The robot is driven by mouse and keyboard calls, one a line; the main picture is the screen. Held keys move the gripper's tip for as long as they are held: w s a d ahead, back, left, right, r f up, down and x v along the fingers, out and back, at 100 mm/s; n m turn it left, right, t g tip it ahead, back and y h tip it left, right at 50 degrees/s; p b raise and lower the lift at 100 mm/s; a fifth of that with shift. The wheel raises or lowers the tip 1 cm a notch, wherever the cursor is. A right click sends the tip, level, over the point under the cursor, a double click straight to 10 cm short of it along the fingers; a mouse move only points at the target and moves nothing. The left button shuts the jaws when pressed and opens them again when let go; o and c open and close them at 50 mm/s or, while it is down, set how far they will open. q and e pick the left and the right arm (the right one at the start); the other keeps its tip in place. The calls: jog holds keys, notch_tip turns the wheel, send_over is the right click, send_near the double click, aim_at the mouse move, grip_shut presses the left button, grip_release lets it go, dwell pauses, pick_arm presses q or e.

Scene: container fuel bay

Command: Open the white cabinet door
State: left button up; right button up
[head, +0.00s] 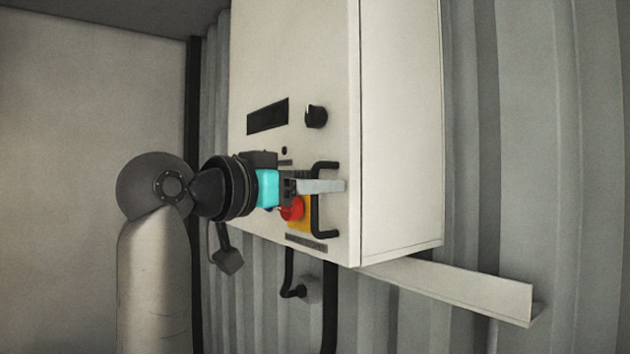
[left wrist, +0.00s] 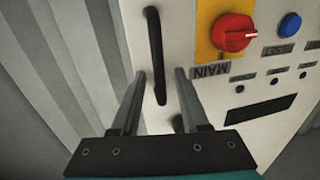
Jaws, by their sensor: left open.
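The white cabinet (head: 402,130) hangs on the corrugated wall. Its front door (head: 325,60) looks shut, flush with the body. A black bar handle (head: 325,232) stands upright near the door's right edge; it also shows in the left wrist view (left wrist: 154,40). My left gripper (head: 340,186) is at the handle, its fingers crossing the handle's middle. In the left wrist view the open fingers (left wrist: 160,72) lie either side of the bar, with gaps visible on both sides. Whether they touch it I cannot tell. My right gripper is not in view.
A red rotary switch (left wrist: 234,32) on a yellow plate (left wrist: 212,18) sits close beside the fingers, with a blue button (left wrist: 290,25) beyond it. A black knob (head: 316,116) is higher on the door. A pale ledge (head: 460,290) juts out under the cabinet.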

pick_arm(q)
grip_shut()
dwell(0.3)
dwell(1.1)
